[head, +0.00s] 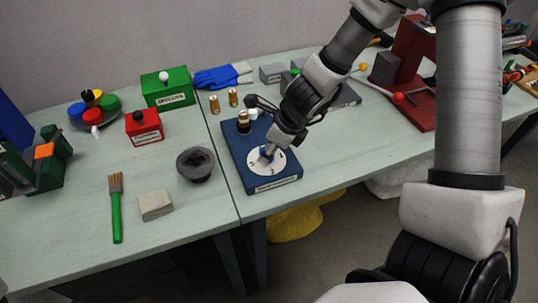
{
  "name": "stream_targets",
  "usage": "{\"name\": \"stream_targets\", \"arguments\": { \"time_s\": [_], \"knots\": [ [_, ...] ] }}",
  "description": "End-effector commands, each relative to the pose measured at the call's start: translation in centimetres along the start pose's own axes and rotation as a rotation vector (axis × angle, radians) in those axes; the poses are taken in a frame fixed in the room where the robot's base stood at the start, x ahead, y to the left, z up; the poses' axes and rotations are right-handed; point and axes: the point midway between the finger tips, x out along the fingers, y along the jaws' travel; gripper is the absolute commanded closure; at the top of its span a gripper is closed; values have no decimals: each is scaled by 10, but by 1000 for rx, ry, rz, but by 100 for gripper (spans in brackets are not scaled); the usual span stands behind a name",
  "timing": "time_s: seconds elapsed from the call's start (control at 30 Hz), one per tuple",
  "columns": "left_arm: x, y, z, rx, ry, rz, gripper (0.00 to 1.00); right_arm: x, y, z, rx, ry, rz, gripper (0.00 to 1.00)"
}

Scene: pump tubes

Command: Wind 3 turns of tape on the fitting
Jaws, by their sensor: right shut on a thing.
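A blue stand (236,158) sits on the table near the seam between two table tops. On its front part is a white round dial (257,169) marked with numbers; 1, 2 and 3 can be read. A brass fitting (243,123) stands upright at the stand's back left, with a small white piece (253,113) beside it. My left gripper is not in view.
Two loose brass fittings (233,97) stand behind the stand. A dark round bowl (195,164), a beige block (155,205) and a green-handled brush (116,213) lie to the left. Red box (144,127) and green box (166,88) stand behind. A dark red press (411,52) stands right.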

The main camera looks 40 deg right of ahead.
Motion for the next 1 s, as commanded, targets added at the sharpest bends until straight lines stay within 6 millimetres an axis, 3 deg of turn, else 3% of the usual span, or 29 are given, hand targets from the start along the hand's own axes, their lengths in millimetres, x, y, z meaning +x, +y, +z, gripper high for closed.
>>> {"name": "stream_targets", "arguments": {
  "time_s": [0.03,0.1,0.47,0.77,1.0],
  "knots": [
    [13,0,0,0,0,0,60,6,1,-3,27,-1,-13,100],
    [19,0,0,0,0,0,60,5,1,-2,71,0,-31,100],
    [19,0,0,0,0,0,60,0,2,-1,113,1,-45,100],
    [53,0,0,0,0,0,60,6,3,-2,313,0,-134,100],
    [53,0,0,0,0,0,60,0,3,0,391,1,-160,100]
  ]
}}
